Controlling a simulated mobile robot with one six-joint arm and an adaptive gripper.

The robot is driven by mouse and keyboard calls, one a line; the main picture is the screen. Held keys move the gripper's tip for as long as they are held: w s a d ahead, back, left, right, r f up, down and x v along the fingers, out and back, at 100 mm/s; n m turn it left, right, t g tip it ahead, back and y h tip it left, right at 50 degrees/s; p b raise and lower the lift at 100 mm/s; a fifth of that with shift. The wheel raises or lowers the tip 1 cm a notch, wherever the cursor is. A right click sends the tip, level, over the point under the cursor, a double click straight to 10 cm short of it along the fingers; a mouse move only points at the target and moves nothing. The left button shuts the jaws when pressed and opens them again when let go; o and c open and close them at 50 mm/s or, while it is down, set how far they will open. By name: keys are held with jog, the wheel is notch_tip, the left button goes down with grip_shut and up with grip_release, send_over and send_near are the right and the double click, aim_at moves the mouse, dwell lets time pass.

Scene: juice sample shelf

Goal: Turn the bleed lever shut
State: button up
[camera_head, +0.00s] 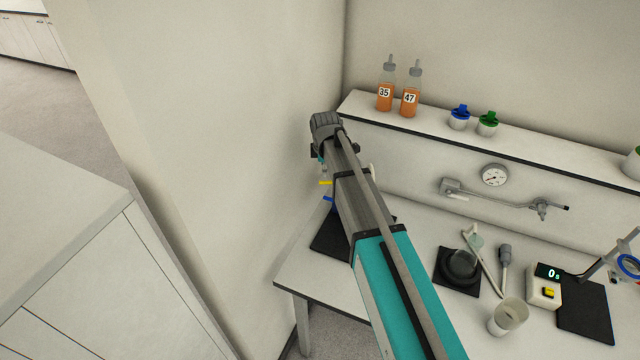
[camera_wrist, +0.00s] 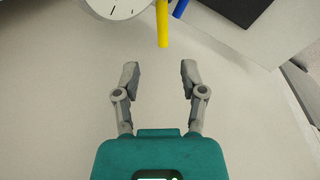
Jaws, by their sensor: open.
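A yellow lever (camera_wrist: 162,22) points down toward my gripper (camera_wrist: 160,76) in the wrist view. Its tip also shows left of my arm in the head view (camera_head: 326,183). A blue lever (camera_wrist: 180,8) is just right of it; its end shows in the head view (camera_head: 328,199). No label shows which is the bleed lever. My gripper is open and empty, its fingers apart and pointing toward the levers. The yellow lever lies beyond the gap between the fingertips, not between them. My arm hides the levers' mountings in the head view.
A white dial (camera_wrist: 118,8) is left of the yellow lever. A dark mat (camera_head: 329,244) lies on the bench below. The wall shelf (camera_head: 440,134) holds two orange bottles (camera_head: 385,96) (camera_head: 410,98) and capped jars. A pipe with a valve (camera_head: 540,208) and gauge (camera_head: 494,175) are at right.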

aim_at(329, 182)
jog(key=shift+w+a+f+b, duration=0.1)
jog(key=shift+w+f+b, duration=0.1)
jog(key=shift+f+b, duration=0.85)
jog(key=shift+w+d+f+b, duration=0.1)
jog(key=shift+w+f+b, duration=0.15)
jog(key=shift+f+b, duration=0.8)
jog(key=shift+w+a+f+b, duration=0.1)
jog(key=shift+w+f+b, duration=0.1)
jog(key=shift+f+b, duration=0.85)
jog(key=shift+f, duration=0.15)
grip_shut()
